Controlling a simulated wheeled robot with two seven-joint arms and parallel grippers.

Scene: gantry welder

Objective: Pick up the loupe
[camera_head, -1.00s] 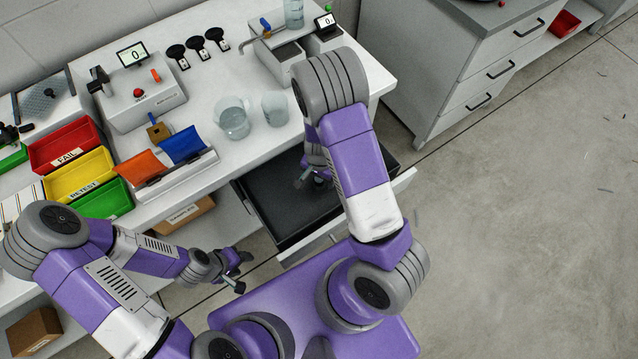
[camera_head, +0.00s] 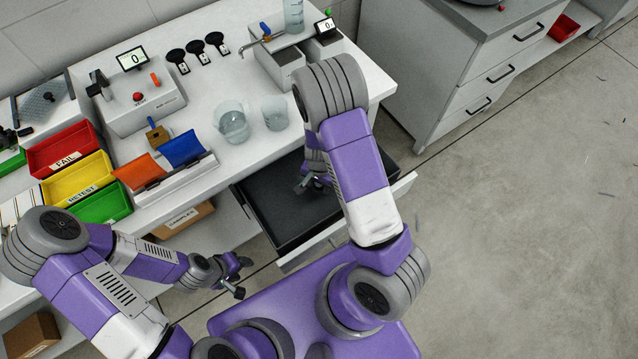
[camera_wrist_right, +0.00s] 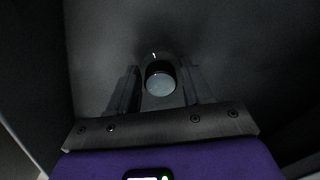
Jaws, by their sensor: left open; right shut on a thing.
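The loupe (camera_wrist_right: 160,80) shows in the right wrist view as a small dark round piece with a pale lens, between my right gripper's fingers (camera_wrist_right: 160,92). The right gripper is shut on it, inside the dark drawer. In the head view my right gripper (camera_head: 311,184) is low in the open drawer (camera_head: 276,208), partly covered by my own arm, and I cannot make out the loupe there. My left gripper (camera_head: 242,277) is open and empty, in front of the bench and left of the drawer.
On the bench (camera_head: 220,165) stand two clear beakers (camera_head: 233,122), a grey tester box (camera_head: 143,100) and red, yellow and green bins (camera_head: 78,182). An orange and a blue holder lie near the front edge. The drawer walls surround my right gripper.

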